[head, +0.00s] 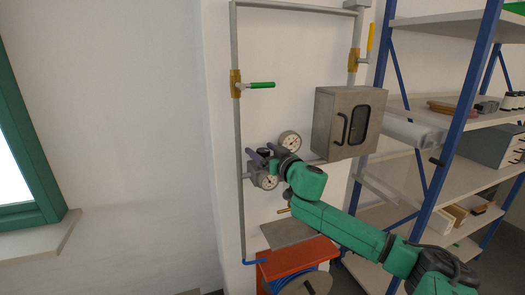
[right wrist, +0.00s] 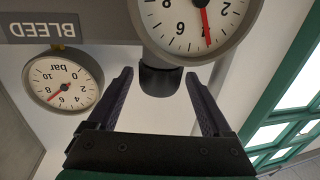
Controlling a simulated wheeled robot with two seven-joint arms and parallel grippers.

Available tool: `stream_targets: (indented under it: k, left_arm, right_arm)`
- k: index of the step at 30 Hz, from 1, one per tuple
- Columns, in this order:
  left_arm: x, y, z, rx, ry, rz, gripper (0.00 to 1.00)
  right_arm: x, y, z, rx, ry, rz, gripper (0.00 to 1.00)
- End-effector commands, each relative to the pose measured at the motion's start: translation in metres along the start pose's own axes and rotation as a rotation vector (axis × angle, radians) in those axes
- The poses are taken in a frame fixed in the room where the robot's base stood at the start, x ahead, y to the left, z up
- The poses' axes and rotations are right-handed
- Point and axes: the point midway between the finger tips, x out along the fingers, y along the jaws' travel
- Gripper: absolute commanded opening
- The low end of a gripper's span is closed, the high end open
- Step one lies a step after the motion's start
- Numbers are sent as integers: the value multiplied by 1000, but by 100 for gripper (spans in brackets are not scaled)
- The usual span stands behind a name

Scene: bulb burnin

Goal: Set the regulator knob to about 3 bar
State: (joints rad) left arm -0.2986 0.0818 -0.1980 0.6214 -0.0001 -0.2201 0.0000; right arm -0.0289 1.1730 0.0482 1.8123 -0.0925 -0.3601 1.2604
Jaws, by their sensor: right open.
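A black knob (right wrist: 160,78) sits below the rim of a large round gauge (right wrist: 195,20) in the right wrist view. My right gripper (right wrist: 159,80) is open, with one finger on each side of the knob. I see clear gaps between the knob and both fingers. The large gauge has a red needle, and its face is cut off by the frame's top. In the head view my right gripper (head: 275,160) is at the regulator, partly hiding it, between an upper gauge (head: 290,141) and a lower gauge (head: 268,181). My left gripper is not in view.
A smaller bar gauge (right wrist: 62,84) hangs under a BLEED label (right wrist: 42,27). A grey cabinet (head: 345,122) is right of the regulator. A green-handled valve (head: 260,85) is above. Blue-framed shelves (head: 455,115) stand at right.

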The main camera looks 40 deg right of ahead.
Motion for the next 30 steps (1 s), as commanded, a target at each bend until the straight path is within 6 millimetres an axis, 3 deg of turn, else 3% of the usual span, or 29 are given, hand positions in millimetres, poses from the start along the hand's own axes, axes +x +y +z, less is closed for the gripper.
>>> stream_targets:
  k: [2, 7, 8, 9, 17, 30]
  left_arm:
    - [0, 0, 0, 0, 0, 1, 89]
    - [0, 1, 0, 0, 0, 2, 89]
    - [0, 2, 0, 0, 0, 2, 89]
    - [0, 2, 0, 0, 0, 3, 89]
    - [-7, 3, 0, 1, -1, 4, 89]
    - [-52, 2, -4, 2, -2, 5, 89]
  right_arm:
    - [0, 0, 0, 0, 0, 0, 80]
    - [0, 0, 0, 0, 0, 0, 15]
    - [0, 0, 0, 0, 0, 0, 4]
    - [0, 0, 0, 0, 0, 0, 0]
    - [0, 0, -1, 2, -3, -26, 0]
    - [0, 2, -4, -4, -4, -290, 0]
